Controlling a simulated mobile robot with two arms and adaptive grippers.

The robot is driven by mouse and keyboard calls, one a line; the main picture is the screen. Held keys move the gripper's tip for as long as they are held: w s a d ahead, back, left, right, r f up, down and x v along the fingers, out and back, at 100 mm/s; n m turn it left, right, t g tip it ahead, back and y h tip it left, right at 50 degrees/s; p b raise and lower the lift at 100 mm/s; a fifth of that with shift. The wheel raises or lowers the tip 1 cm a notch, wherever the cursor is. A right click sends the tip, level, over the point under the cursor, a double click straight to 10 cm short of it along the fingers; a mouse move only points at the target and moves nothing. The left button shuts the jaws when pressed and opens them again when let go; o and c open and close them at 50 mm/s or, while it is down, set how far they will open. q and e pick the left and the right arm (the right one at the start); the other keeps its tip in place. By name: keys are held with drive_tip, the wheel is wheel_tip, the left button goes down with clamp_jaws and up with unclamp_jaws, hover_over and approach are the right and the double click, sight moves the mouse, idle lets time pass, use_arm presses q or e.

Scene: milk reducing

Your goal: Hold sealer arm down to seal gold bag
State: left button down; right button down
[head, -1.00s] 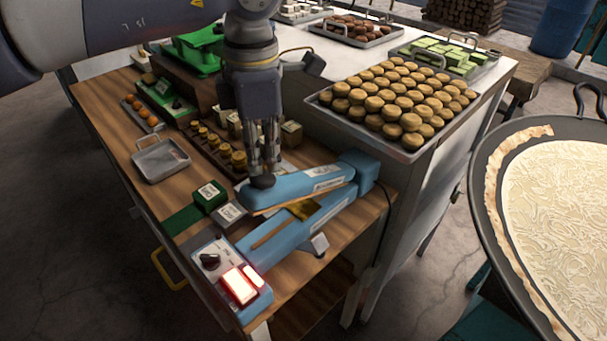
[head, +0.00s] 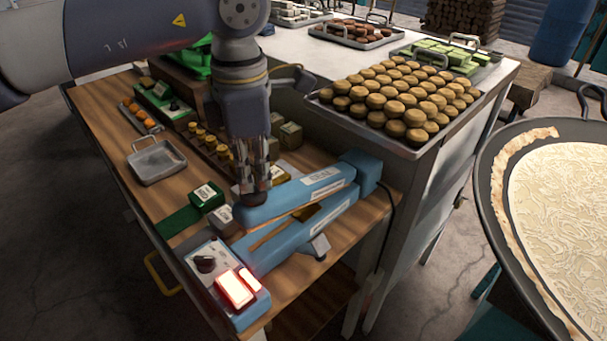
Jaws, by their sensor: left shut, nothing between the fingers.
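The blue sealer has an upper arm (head: 308,188) hinged at its right end and a lower base (head: 290,236). The arm is tilted down low over the base, with a narrow gap showing between them. A small part of the gold bag (head: 306,213) shows in that gap; the rest is hidden. My left gripper (head: 254,196) is shut and points down at the arm's free left end, at the dark knob there. It appears to touch it. My right gripper is not in view.
The sealer's control box (head: 228,284) glows red at the front. Green and grey small boxes and a metal tray (head: 156,160) lie left on the wooden table. A large tray of round cakes (head: 400,100) stands behind right. A big pan (head: 550,220) is at right.

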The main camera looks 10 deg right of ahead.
sight(248, 197)
use_arm(q)
drive_tip(key=shift+f, duration=0.1)
idle(0.3)
drive_tip(key=shift+s+a+f+b, duration=0.15)
drive_tip(key=shift+a+f+b, duration=0.05)
drive_tip(key=shift+f+b, duration=0.35)
drive_tip(key=shift+s+a+f+b, duration=0.15)
drive_tip(key=shift+a+f+b, duration=0.05)
drive_tip(key=shift+f+b, duration=0.35)
drive_tip(key=shift+s+a+f+b, duration=0.15)
drive_tip(key=shift+a+f+b, duration=0.05)
drive_tip(key=shift+f+b, duration=0.35)
drive_tip(key=shift+r, duration=0.1)
drive_tip(key=shift+s+a+f+b, duration=0.1)
drive_tip(key=shift+a+f+b, duration=0.05)
drive_tip(key=shift+f+b, duration=0.55)
drive_tip(key=shift+s+a+f+b, duration=0.1)
drive_tip(key=shift+a+f+b, duration=0.05)
drive_tip(key=shift+f+b, duration=0.55)
drive_tip(key=shift+f, duration=0.15)
idle(1.1)
